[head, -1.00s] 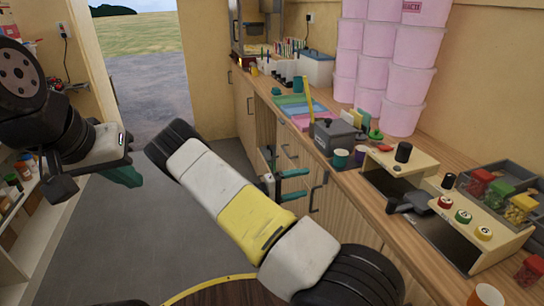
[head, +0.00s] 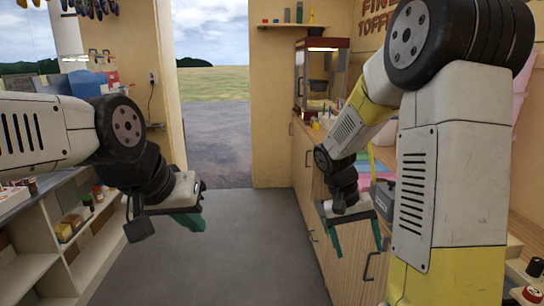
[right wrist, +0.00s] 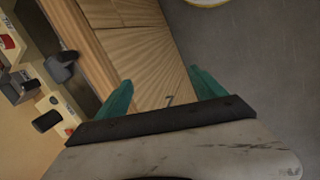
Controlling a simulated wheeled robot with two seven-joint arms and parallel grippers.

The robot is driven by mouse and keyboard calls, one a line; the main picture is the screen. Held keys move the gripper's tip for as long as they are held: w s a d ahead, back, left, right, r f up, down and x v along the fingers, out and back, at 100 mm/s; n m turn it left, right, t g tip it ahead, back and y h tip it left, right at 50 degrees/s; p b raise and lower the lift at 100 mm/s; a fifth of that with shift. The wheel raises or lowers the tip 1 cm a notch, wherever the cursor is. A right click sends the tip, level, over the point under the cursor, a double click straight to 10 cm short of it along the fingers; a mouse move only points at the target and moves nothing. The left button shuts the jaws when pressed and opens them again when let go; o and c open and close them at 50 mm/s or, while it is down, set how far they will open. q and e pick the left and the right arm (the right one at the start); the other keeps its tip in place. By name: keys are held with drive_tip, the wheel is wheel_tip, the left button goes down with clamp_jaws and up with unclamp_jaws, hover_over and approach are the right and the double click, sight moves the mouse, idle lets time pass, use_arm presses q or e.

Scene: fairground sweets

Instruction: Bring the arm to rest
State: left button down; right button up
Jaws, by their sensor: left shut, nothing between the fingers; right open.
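My left gripper (head: 192,226) hangs at the left of the head view, over the grey floor. Its green fingers are together and hold nothing. My right gripper (head: 357,246) is in front of the wooden cabinet fronts (head: 313,205), below the counter's edge, with its fingers pointing down. Its green fingers stand apart with nothing between them. In the right wrist view my right gripper (right wrist: 160,80) is also open and empty, with the cabinet front beyond it. My right arm's links hide much of the counter in the head view.
White shelves (head: 35,262) with small goods stand at the left. A popcorn cabinet (head: 322,78) stands at the counter's far end. An open doorway (head: 215,120) lies ahead. The grey floor (head: 235,255) between shelves and cabinets is clear.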

drive_tip(key=s+a+r+n+t+y, duration=0.1)
drive_tip(key=s+a+r+t+y, duration=0.2)
drive_tip(key=s+r, duration=0.3)
drive_tip(key=s+a+r+n+t+y, duration=0.1)
drive_tip(key=s+a+r+t, duration=0.3)
drive_tip(key=r, duration=0.5)
drive_tip(key=shift+s+a+r+t+y, duration=0.2)
drive_tip(key=shift+s+r+t+y, duration=0.1)
drive_tip(key=shift+s+y, duration=0.7)
drive_tip(key=shift+s, duration=0.1)
